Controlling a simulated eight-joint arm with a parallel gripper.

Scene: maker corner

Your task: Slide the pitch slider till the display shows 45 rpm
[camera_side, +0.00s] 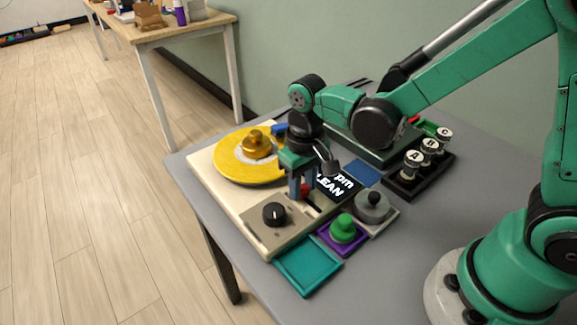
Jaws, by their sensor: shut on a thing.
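The turntable (215,186) is a cream deck with a yellow record (228,158) and a gold piece (257,144) at its centre. My gripper (303,192) points down over the deck's near right part. It is shut on the red pitch slider knob (305,190), which is mostly hidden between the fingers. The black display (337,187) stands just behind and right of my gripper. Its white text reads "pm" and "LEAN" where visible; the gripper hides the left part, so the number cannot be read.
A black rotary knob (274,213) is on the deck's near corner. A teal tray (308,265), a purple tray with a green knobbed piece (342,229) and a grey knobbed piece (372,206) lie close by. A black rack (407,186) holds lettered pieces. Grey table (400,235) is bare at front right.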

